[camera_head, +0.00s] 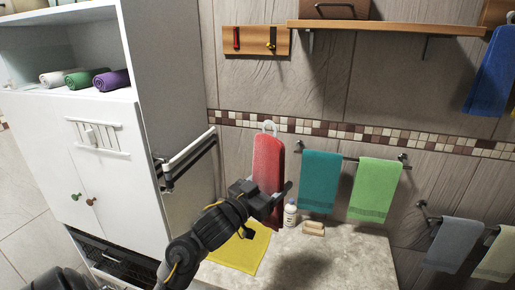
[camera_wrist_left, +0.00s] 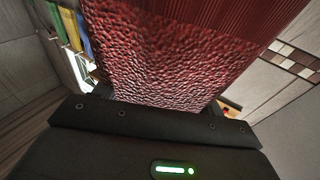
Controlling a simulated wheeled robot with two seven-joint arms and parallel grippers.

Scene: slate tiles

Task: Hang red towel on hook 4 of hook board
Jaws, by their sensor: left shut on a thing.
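The red towel (camera_head: 268,160) hangs lengthwise above the counter, with a pale loop (camera_head: 269,127) at its top. My left gripper (camera_head: 264,198) is shut on the towel's lower part. The towel's ribbed and bumpy cloth fills the upper middle of the left wrist view (camera_wrist_left: 170,50). The wooden hook board (camera_head: 254,42) is on the wall above the towel, apart from it. A red hook (camera_head: 236,38) and a dark hook (camera_head: 271,41) show on it; I cannot read hook numbers. My right gripper is not in view.
A wooden shelf (camera_head: 380,27) juts out right of the board. Teal (camera_head: 319,180) and green (camera_head: 375,188) towels hang on a rail at right. A white bottle (camera_head: 290,213) and yellow cloth (camera_head: 241,249) are on the counter (camera_head: 335,260). A white cabinet (camera_head: 120,170) stands left.

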